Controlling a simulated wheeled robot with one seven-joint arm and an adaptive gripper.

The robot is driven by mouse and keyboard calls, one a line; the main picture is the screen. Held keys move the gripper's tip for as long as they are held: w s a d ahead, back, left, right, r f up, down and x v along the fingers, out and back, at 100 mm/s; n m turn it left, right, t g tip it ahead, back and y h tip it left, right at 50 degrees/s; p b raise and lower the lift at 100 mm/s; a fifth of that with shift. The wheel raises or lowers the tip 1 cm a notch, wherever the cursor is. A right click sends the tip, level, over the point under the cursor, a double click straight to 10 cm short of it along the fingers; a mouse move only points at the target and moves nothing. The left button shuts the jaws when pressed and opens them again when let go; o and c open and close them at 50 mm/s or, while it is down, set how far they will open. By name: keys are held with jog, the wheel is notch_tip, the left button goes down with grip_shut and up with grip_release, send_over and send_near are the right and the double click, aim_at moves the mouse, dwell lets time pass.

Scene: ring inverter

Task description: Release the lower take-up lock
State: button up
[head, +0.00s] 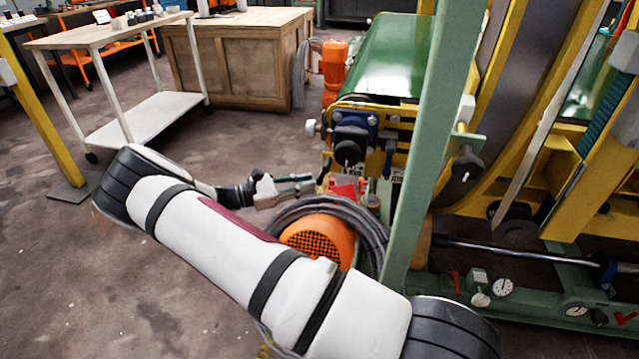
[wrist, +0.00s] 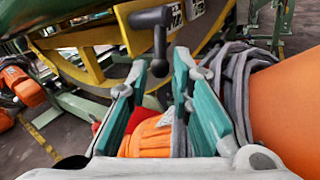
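A dark handle (wrist: 157,42) with a crossbar on top and a stem hanging down shows at the upper middle of the wrist view, beside a small black-and-white label (wrist: 177,16). It may be the dark lever (head: 388,160) on the yellow machine frame in the head view; no readable marking names it as the lower lock. My gripper (wrist: 162,68) is open, with a clear gap between its green fingers. The stem's lower end appears between the fingertips in the picture; I cannot tell how far beyond them it is. In the head view my gripper (head: 312,184) points right toward the machine.
An orange motor (head: 318,238) with grey cable coils (head: 372,232) lies below my gripper. A red part (head: 346,190) is close to the fingertips. A green upright post (head: 425,145) stands to the right. A white cart (head: 150,118) stands at left; floor between is clear.

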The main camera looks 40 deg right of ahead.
aim_at(320, 180)
jog(key=shift+b+x, duration=0.45)
jog(key=shift+x, duration=1.85)
grip_shut()
